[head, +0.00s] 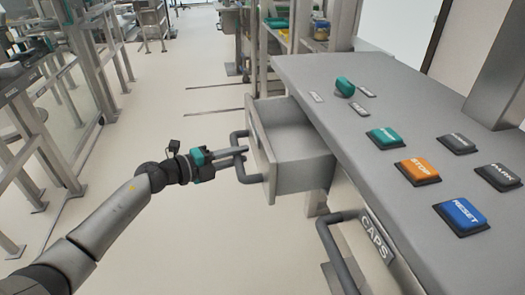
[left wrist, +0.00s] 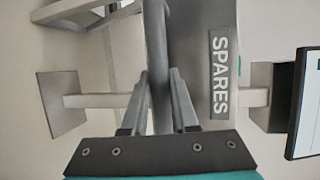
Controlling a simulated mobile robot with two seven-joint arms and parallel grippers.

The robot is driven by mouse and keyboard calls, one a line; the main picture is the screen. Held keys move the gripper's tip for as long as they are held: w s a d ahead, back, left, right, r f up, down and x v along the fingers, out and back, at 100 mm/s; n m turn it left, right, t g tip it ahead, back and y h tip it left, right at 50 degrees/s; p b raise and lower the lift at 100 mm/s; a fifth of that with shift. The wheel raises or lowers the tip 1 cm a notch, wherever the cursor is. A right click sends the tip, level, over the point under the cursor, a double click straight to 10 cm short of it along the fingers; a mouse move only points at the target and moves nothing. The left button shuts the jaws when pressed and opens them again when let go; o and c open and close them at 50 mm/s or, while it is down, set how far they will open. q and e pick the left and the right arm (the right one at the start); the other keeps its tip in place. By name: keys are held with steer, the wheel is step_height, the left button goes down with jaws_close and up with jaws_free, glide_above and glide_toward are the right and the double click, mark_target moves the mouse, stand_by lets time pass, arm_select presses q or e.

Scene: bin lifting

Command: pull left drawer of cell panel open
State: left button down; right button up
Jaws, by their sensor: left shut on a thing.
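The cell panel (head: 400,125) is a grey console on the right in the head view. Its left drawer (head: 300,175) stands pulled out, with its empty inside partly in view. The drawer's dark bar handle (head: 241,160) sits on its front. My left gripper (head: 240,152) is at this handle, with its fingers shut on the bar. In the left wrist view the handle bar (left wrist: 158,65) runs between the fingers, beside a label reading SPARES (left wrist: 220,75). My right gripper is not in view.
A second drawer labelled CAPS (head: 376,236) with its own handle (head: 340,250) is at the lower right. Several coloured buttons, including an orange STOP button (head: 417,171), are on the panel top. Metal frames (head: 40,130) line the left; the floor (head: 170,100) between is clear.

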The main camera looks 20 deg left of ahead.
arm_select(q)
steer(key=s+a, duration=0.2)
steer(key=a, duration=0.1)
steer(key=shift+a, duration=0.1)
steer(key=c, duration=0.7)
jaws_free()
steer(key=shift+s, duration=0.15)
